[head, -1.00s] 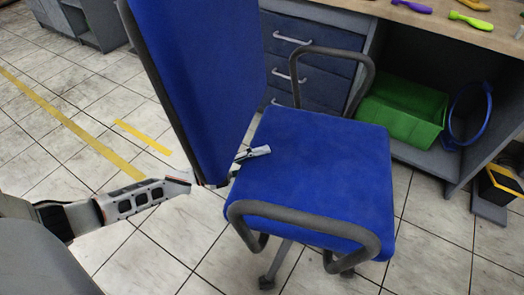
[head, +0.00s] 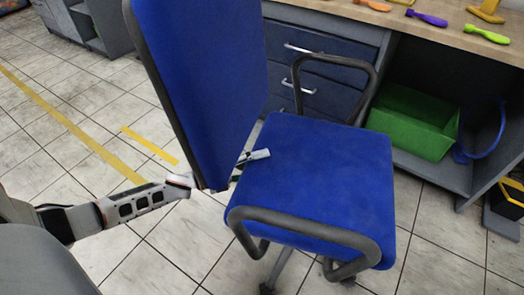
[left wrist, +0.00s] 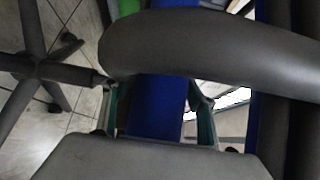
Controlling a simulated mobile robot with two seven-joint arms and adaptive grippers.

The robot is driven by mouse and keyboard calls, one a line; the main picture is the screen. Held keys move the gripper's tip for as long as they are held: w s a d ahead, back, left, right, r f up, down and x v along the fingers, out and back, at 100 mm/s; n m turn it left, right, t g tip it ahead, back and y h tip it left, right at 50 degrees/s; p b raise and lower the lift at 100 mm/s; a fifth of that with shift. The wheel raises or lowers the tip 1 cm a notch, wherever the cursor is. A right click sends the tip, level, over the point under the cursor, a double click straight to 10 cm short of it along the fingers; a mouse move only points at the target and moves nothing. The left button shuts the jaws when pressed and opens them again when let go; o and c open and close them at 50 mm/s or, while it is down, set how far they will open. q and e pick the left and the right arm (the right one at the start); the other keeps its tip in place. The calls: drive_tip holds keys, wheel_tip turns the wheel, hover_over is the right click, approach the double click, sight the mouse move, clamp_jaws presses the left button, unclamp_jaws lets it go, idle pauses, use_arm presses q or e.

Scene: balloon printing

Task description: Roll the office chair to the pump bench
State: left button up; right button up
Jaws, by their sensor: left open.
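The office chair (head: 318,165) has a blue seat, a tall blue backrest (head: 200,75) and grey loop armrests. It stands in the middle of the head view, in front of a bench (head: 450,50) with a wooden top. My left arm reaches in from the left at the bottom of the backrest. My left gripper (head: 245,163) is partly hidden by the backrest, and a pale finger shows above the seat. In the left wrist view its two open fingers stand on either side of a blue chair part (left wrist: 158,108). Contact is unclear. My right gripper is out of view.
The bench has blue drawers (head: 325,50) and an open bay with a green bin (head: 412,122) and a blue ring (head: 487,140). Colourful tools (head: 427,18) lie on top. A yellow and black object (head: 507,197) is at the right edge. Tiled floor is clear at left.

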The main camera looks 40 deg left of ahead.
use_arm(q)
drive_tip(key=shift+o, duration=0.3)
drive_tip(key=shift+s+d, duration=0.1)
drive_tip(key=shift+d, duration=0.1)
drive_tip(key=shift+s+a, duration=0.25)
drive_tip(key=shift+s, duration=0.2)
drive_tip(key=v, duration=1.1)
drive_tip(key=shift+a+r, duration=0.1)
drive_tip(key=shift+a, duration=0.05)
